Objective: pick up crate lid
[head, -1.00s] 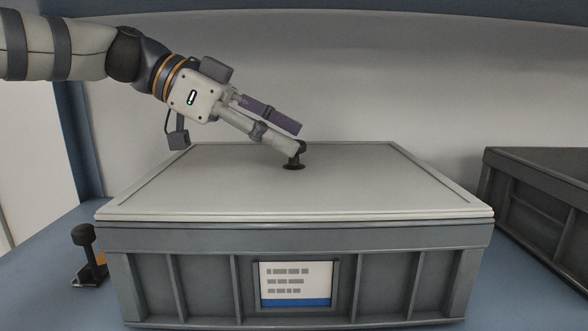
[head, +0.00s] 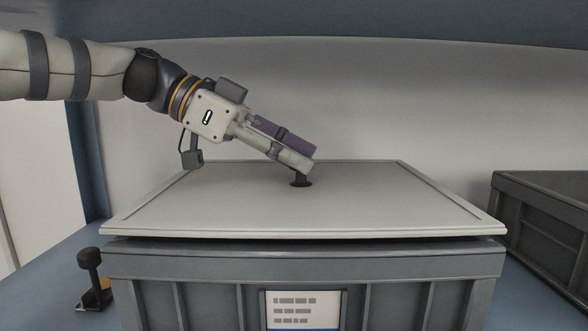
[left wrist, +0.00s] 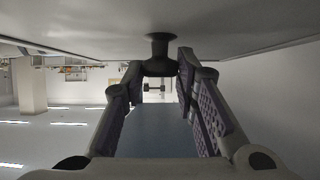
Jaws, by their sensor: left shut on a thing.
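The crate lid (head: 400,205) is a flat, light grey panel with a raised rim. It is just above the grey crate (head: 200,265), with a thin dark gap along the front edge, and looks about level. My left gripper (head: 305,168) comes down at a slant from the upper left and is shut on the black knob (head: 301,182) in the middle of the lid. In the left wrist view, the knob (left wrist: 160,48) is between the purple-padded fingers, with the lid's surface (left wrist: 80,25) across the top. My right gripper is not in view.
A second grey crate (head: 540,225) stands close on the right. A small black-topped piece with an orange part (head: 92,278) is on the blue surface (head: 50,245) to the left. A pale wall stands behind, and a blue-grey overhang (head: 350,18) crosses the top.

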